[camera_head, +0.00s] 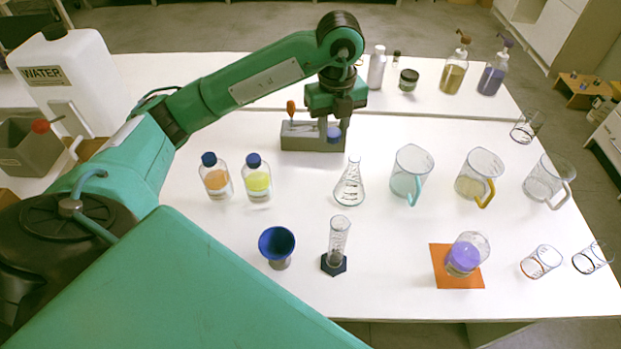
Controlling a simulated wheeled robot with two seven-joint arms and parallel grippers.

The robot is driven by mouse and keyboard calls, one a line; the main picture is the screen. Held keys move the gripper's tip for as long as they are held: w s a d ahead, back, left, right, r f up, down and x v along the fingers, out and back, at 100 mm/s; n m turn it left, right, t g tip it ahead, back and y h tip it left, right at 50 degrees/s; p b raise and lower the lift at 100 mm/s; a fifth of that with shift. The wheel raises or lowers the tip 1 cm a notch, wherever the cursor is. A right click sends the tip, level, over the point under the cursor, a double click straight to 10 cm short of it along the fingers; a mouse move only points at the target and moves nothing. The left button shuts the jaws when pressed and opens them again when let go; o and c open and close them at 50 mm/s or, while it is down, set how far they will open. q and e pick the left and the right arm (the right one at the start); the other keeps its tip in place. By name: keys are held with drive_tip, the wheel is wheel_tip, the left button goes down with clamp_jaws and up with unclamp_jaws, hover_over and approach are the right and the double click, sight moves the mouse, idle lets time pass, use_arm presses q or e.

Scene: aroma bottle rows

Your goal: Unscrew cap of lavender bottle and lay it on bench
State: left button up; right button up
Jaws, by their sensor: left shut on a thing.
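The lavender bottle (465,256) is clear glass with purple liquid and stands on an orange mat (439,264) at the front right of the bench. No cap shows on it. My left gripper (335,120) is far from it, at the back middle of the bench, pointing down. It is shut on a blue cap (333,135), in front of or over the grey block (300,142). I cannot tell whether the cap touches anything below. The white bench (400,310) carries all of this. My right gripper is not in view.
Two blue-capped bottles, orange (216,182) and yellow (257,184), stand at left. A flask (348,190), a cylinder (338,240), a blue funnel (277,245) and several beakers and jugs occupy the middle and right. Free bench lies between the cylinder and the orange mat.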

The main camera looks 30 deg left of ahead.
use_arm(q)
drive_tip(key=a, duration=0.3)
hover_over(318, 190)
wheel_tip(318, 190, down, 15)
drive_tip(key=shift+r+b, duration=0.1)
drive_tip(key=shift+b, duration=0.3)
drive_tip(key=shift+f, duration=2.4)
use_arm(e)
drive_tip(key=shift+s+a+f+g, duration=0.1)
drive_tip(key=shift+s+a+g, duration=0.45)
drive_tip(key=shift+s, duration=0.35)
use_arm(q)
drive_tip(key=shift+f, duration=0.1)
drive_tip(key=o, duration=0.8)
drive_tip(key=shift+c, duration=0.2)
drive_tip(key=o, duration=0.3)
drive_tip(key=shift+o, duration=0.2)
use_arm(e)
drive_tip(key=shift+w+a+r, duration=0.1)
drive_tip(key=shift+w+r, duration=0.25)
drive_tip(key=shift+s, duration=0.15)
